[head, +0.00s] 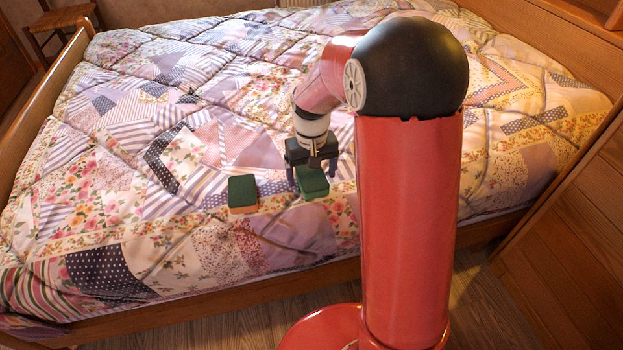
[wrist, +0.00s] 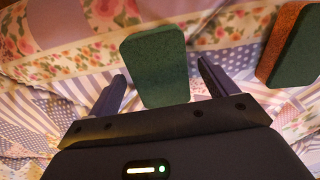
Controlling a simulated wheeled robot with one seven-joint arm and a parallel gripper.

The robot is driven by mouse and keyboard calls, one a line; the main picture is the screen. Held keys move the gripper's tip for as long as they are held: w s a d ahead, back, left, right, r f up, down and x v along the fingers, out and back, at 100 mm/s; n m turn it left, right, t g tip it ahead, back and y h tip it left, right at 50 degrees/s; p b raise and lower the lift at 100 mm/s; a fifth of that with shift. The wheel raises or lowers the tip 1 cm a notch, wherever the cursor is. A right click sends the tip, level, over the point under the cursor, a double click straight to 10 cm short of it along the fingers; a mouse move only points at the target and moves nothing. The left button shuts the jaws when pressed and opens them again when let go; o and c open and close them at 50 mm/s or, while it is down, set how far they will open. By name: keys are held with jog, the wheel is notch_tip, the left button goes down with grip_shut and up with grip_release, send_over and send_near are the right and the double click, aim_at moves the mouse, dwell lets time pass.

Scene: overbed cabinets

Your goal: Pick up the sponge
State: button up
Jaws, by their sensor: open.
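Two sponges with green tops lie on the patchwork bed cover. One green sponge (head: 312,181) is right under my gripper (head: 309,178) in the head view, partly hidden by it. In the wrist view this sponge (wrist: 155,66) lies between and just beyond the two fingertips. My gripper (wrist: 160,85) is open and holds nothing; I cannot tell whether a finger touches the sponge. The other sponge (head: 242,194), green on top with an orange-brown side, lies to the left in the head view. It shows at the right edge of the wrist view (wrist: 297,50).
The quilt (head: 110,170) is rumpled and covers the whole bed. A wooden bed rail (head: 220,305) runs along the near side. A wooden cabinet (head: 565,240) stands at the right. A wooden chair (head: 68,20) is at the far left. The quilt left of the sponges is clear.

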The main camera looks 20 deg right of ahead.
aim_at(312, 176)
jog(key=shift+f, duration=0.4)
jog(key=shift+c, duration=0.4)
jog(key=c, duration=1)
jog(key=shift+r, duration=0.1)
notch_tip(312, 176, up, 20)
jog(key=shift+f+p, duration=0.1)
jog(key=shift+p, duration=0.7)
